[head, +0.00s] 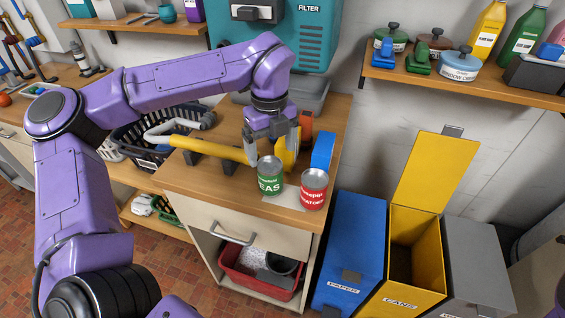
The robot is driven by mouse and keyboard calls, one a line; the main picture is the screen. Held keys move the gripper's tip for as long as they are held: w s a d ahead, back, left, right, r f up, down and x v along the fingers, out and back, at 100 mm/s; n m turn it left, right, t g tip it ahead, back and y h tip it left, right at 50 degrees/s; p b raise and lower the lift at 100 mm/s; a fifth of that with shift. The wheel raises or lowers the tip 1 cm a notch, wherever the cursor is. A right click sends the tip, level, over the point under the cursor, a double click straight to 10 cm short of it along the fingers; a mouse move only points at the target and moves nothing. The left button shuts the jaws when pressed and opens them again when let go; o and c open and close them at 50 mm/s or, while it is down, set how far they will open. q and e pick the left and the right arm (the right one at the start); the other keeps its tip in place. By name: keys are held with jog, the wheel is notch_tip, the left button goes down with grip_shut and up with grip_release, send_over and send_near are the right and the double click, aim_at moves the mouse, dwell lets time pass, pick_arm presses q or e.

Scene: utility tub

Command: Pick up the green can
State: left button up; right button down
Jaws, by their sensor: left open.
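The green can (270,176), with a white "EAS" label part showing, stands upright on the wooden counter near its front edge. A red can (313,188) stands upright close to its right. My left gripper (268,160) is open and points down just above and behind the green can. One finger is at the can's left side near its top. The other finger is up and to the right, near a yellow object. I cannot tell whether a finger touches the can. My right gripper is not in view.
A yellow tube (212,149) lies on the counter left of the gripper. A blue block (322,151) stands behind the red can. Below right are a blue bin (350,250), an open yellow bin (415,225) labelled CANS and a grey bin (478,265).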

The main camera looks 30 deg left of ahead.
aim_at(270, 165)
pick_arm(q)
jog(key=f, duration=0.2)
jog(key=s+f, duration=0.1)
jog(key=f, duration=0.1)
jog(key=shift+f+p, duration=0.35)
jog(key=shift+p, duration=0.05)
notch_tip(270, 165, down, 6)
jog(key=shift+w+r+p, duration=0.15)
jog(key=shift+r+p, duration=0.1)
jog(key=shift+p, duration=0.5)
jog(key=c, duration=1.1)
